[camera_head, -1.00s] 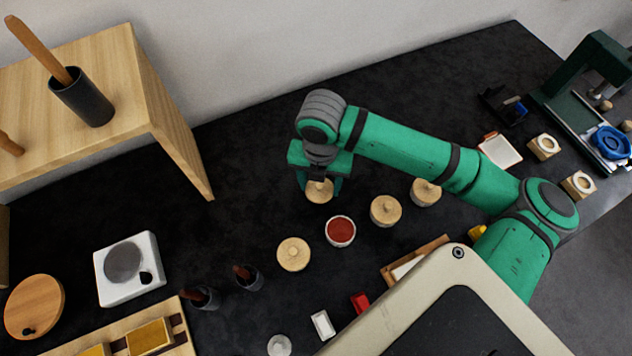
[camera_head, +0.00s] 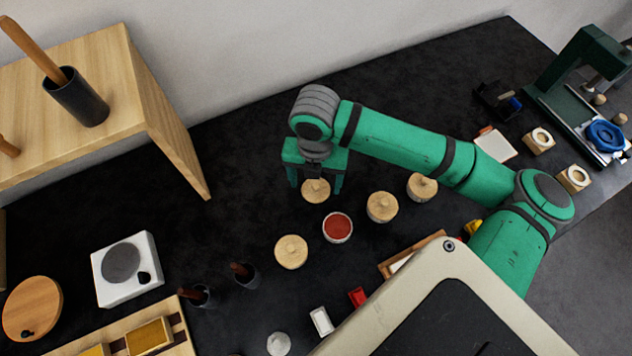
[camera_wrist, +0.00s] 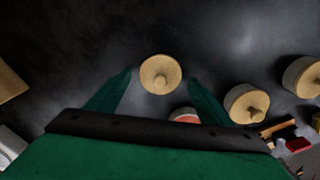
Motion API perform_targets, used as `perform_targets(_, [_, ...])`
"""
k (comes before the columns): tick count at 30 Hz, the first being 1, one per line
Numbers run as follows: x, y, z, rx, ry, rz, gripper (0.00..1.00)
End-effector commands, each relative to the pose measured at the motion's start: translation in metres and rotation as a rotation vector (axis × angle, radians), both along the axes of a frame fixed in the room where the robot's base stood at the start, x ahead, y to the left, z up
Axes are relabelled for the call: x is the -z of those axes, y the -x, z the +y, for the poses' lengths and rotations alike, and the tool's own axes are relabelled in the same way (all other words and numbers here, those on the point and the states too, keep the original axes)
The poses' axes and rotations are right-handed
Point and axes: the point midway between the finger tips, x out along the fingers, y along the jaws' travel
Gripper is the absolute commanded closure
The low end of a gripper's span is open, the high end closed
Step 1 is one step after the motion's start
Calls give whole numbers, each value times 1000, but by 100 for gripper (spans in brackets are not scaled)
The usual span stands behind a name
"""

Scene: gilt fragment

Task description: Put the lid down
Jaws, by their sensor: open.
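A round wooden lid with a small knob (camera_head: 316,190) lies on the black worktop. In the wrist view the lid (camera_wrist: 160,74) shows between and just beyond the fingertips, with a gap on both sides. My gripper (camera_head: 318,186) is open around it and does not touch it. An open pot with red contents (camera_head: 338,228) stands just in front of the lid, uncovered. In the wrist view its rim (camera_wrist: 185,114) is partly hidden by my gripper.
Other wooden-lidded pots stand close by: one to the left (camera_head: 291,251) and two to the right (camera_head: 382,207), (camera_head: 422,187). A wooden shelf (camera_head: 165,110) rises at the left. The worktop (camera_head: 240,150) behind my gripper is clear.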

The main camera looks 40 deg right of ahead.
Motion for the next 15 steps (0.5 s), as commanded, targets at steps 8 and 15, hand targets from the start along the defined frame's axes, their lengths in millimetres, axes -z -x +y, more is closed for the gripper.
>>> perform_targets(8, [-55,-1,0,-2,2,-3,27])
perform_targets(15, [-94,-1,0,-2,2,-2,27])
